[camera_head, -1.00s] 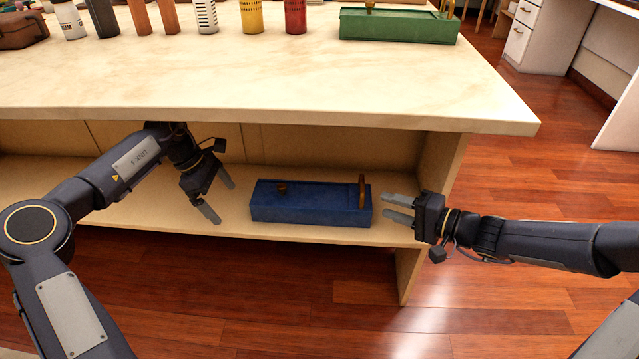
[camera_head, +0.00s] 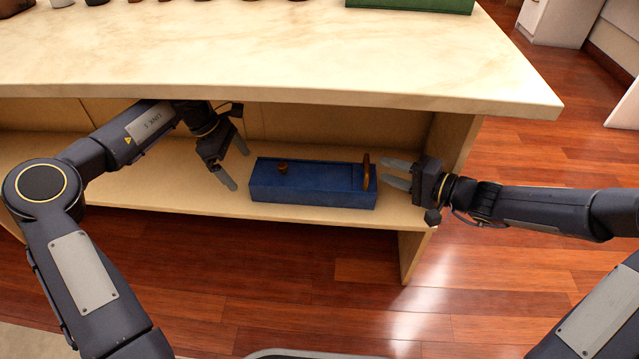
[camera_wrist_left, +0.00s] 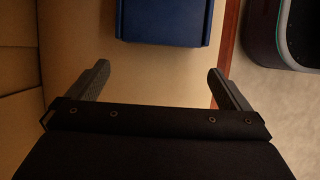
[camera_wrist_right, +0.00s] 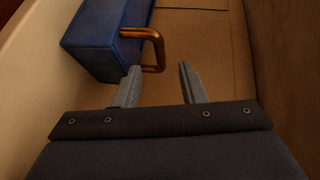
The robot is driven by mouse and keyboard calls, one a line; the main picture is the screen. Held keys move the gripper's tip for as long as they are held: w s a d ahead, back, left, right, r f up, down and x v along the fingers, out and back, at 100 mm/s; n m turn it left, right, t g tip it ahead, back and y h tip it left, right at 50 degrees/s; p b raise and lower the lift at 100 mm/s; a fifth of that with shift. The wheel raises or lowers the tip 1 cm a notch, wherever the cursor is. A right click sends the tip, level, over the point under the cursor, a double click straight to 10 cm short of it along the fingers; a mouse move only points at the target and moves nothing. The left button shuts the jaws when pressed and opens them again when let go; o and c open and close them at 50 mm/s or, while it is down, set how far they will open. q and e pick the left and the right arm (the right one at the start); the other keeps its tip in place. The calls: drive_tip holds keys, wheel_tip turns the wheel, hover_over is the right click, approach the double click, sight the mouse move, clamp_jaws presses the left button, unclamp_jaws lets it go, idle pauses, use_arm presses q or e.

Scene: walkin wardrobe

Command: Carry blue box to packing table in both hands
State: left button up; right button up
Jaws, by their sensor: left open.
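The blue box (camera_head: 312,186) sits on the wooden shelf under the pale worktop, with a small brown knob on top and a copper-brown handle (camera_head: 366,172) at its right end. My left gripper (camera_head: 238,166) is open and empty, just left of the box; the box's end also shows ahead of the fingers in the left wrist view (camera_wrist_left: 164,20). My right gripper (camera_head: 387,173) is open at the box's right end, its fingertips close to the handle. In the right wrist view the handle (camera_wrist_right: 154,48) is just beyond the fingers; whether they touch it I cannot tell.
The worktop (camera_head: 290,60) overhangs the shelf (camera_head: 150,180) closely above both grippers. An upright end panel (camera_head: 452,150) stands behind my right gripper. A green box (camera_head: 410,4) and several small items stand on the worktop. Red wooden floor (camera_head: 540,150) is clear at right.

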sight(277, 173)
use_arm(q)
drive_tip(key=d, duration=0.8)
drive_tip(key=shift+d, duration=0.4)
use_arm(e)
drive_tip(key=x, duration=0.4)
use_arm(q)
drive_tip(key=x, duration=0.3)
drive_tip(key=shift+d+f, duration=0.25)
use_arm(e)
drive_tip(key=shift+x, duration=0.95)
use_arm(q)
drive_tip(key=shift+d+f, duration=0.25)
drive_tip(key=shift+f, duration=0.45)
use_arm(e)
drive_tip(key=shift+w+a+f, duration=0.1)
drive_tip(key=shift+a, duration=0.15)
use_arm(q)
drive_tip(key=c, duration=0.7)
use_arm(e)
drive_tip(key=c, duration=0.7)
use_arm(q)
drive_tip(key=shift+c, duration=1.3)
use_arm(e)
clamp_jaws()
use_arm(q)
drive_tip(key=shift+r, duration=0.1)
